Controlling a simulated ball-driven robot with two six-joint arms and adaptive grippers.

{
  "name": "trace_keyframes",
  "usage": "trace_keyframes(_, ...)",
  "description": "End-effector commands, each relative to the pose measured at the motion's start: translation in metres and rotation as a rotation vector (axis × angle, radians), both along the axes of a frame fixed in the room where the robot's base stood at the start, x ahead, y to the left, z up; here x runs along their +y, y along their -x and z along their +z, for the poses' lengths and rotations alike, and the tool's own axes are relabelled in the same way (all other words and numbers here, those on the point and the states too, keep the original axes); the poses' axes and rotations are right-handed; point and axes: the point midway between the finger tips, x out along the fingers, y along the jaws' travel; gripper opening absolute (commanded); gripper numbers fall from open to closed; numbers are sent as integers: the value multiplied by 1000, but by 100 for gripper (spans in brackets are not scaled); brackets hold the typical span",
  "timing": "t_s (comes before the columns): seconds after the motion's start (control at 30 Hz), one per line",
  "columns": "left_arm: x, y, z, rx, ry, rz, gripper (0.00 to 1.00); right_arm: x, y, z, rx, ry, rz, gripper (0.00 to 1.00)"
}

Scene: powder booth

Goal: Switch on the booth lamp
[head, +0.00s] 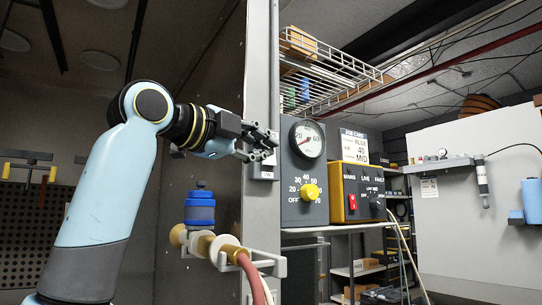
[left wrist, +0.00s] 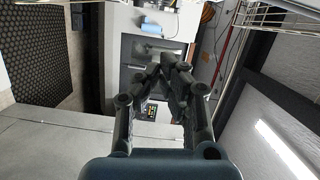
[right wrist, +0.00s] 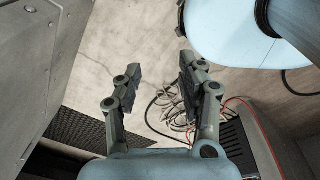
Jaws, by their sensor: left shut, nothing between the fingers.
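My left gripper (head: 268,147) is shut and empty, in front of the grey post (head: 259,60) at the booth's edge in the head view. In the left wrist view its fingers (left wrist: 160,72) come together. A small grey box with a label (head: 264,173) sits on the post just below the fingers. I cannot tell whether it is the lamp switch, or whether the fingers touch anything. Dull round discs (head: 100,62) sit in the booth ceiling and look unlit. My right gripper (right wrist: 158,70) shows only in the right wrist view, open and empty above the floor.
Right of the post are a grey gauge panel with a yellow knob (head: 309,191) and a yellow-sided control box with a red switch (head: 352,202). Below the left gripper stand a blue-capped valve (head: 200,208) and a hose (head: 255,278). A wire shelf (head: 330,65) hangs above. Cables (right wrist: 172,112) lie on the floor.

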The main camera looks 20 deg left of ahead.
Motion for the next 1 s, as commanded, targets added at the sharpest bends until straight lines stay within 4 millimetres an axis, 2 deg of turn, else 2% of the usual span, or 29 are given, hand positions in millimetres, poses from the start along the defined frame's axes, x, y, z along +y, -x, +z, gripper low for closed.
trace_keyframes(0.1,-12,-24,2,4,5,-4,0,-4,-5,9,-9,5,2,40)
trace_keyframes(0.27,-26,-54,0,3,3,-3,0,-8,-6,17,-9,10,4,40)
trace_keyframes(0.3,-15,-58,-2,3,-6,4,0,-8,-5,19,-8,10,4,40)
trace_keyframes(0.4,-3,-66,-4,2,-4,5,0,-11,-4,22,-6,13,4,40)
trace_keyframes(0.6,7,-74,-6,0,-1,1,0,-13,-2,25,-2,15,5,40)
trace_keyframes(1.0,12,-78,-9,2,-2,2,0,-4,-1,24,-1,5,2,40)
